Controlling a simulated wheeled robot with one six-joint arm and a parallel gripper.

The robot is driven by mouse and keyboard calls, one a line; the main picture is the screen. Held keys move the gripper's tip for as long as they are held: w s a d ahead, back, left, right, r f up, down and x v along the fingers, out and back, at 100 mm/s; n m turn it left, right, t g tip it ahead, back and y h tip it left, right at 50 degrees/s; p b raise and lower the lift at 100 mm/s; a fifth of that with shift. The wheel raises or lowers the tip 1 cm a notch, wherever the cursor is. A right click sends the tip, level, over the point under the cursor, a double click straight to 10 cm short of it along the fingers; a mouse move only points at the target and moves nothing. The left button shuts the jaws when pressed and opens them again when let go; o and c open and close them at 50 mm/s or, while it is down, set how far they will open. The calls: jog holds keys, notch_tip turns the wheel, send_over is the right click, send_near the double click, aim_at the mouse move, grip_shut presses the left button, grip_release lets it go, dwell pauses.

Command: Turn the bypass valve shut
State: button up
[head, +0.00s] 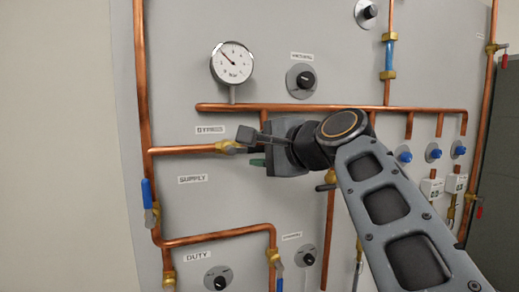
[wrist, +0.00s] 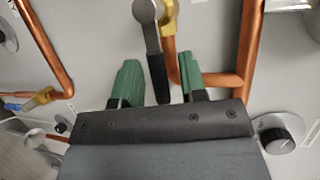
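The bypass valve has a brass body (head: 229,146) on a horizontal copper pipe, below a small label that seems to read BYPASS. In the wrist view its grey lever with a black grip (wrist: 158,75) hangs from the pivot at the top, roughly in line with the pipe. My gripper (head: 262,150) is at the lever in the head view, and hides the pipe to the right of the valve. In the wrist view my gripper (wrist: 158,60) has its two green fingers apart, one on each side of the black grip, with a visible gap on both sides.
A pressure gauge (head: 232,63) stands above the valve, and a black knob (head: 306,79) sits to its right. A blue-handled supply valve (head: 149,200) is at lower left. Copper pipes run close around my gripper, including a tee (wrist: 215,80) beside the right finger.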

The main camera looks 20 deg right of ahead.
grip_shut()
